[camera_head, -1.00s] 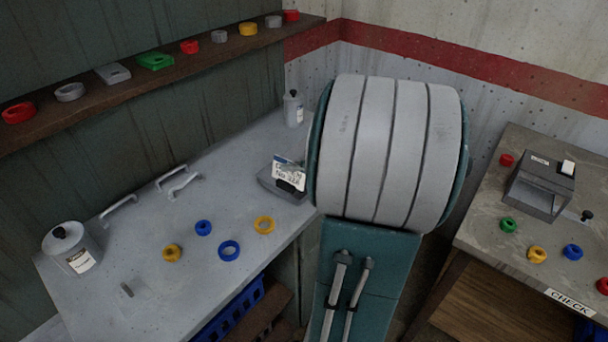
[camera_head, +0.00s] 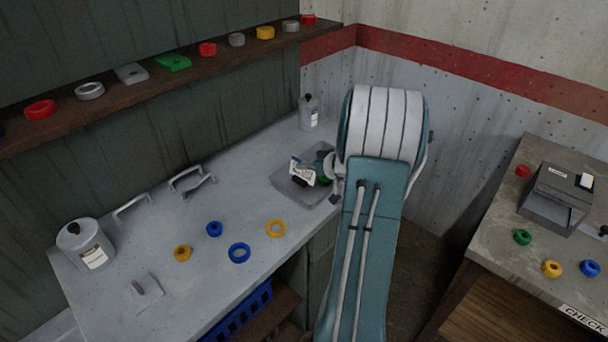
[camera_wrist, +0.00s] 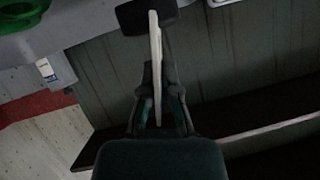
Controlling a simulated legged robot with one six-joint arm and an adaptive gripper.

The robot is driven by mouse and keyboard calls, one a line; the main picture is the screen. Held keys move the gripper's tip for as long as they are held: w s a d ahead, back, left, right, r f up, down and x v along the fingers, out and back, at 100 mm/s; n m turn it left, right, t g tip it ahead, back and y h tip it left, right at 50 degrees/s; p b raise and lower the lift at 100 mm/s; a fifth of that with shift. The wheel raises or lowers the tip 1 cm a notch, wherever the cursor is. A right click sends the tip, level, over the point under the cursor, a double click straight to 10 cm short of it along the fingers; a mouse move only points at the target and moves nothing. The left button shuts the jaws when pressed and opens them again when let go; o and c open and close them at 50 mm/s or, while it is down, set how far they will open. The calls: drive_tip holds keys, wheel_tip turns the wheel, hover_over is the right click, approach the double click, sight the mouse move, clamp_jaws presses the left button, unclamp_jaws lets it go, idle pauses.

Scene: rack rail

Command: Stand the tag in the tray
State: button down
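The white tag (camera_head: 302,170) with dark writing shows tilted over the grey tray (camera_head: 318,199) in the head view, a black foot at its lower end. In the wrist view the tag (camera_wrist: 155,45) is seen edge-on, its black foot (camera_wrist: 147,15) at the far end. My gripper (camera_wrist: 158,92) is shut on the tag, a finger on each side. In the head view my gripper (camera_head: 318,165) is partly hidden by the tag and my arm. I cannot tell whether the foot touches the tray floor.
A green ring (camera_wrist: 22,12) shows near the tag in the wrist view. A white bottle (camera_head: 308,112) stands behind the tray. A canister (camera_head: 85,245), handles (camera_head: 185,182) and loose rings (camera_head: 239,253) lie leftward on the worktop (camera_head: 190,285). A shelf (camera_head: 200,65) runs above.

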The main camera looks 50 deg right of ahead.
sight(304, 175)
drive_tip(key=shift+w+d+f, duration=0.3)
drive_tip(key=shift+f, duration=1.85)
drive_tip(key=c, duration=0.8)
unclamp_jaws()
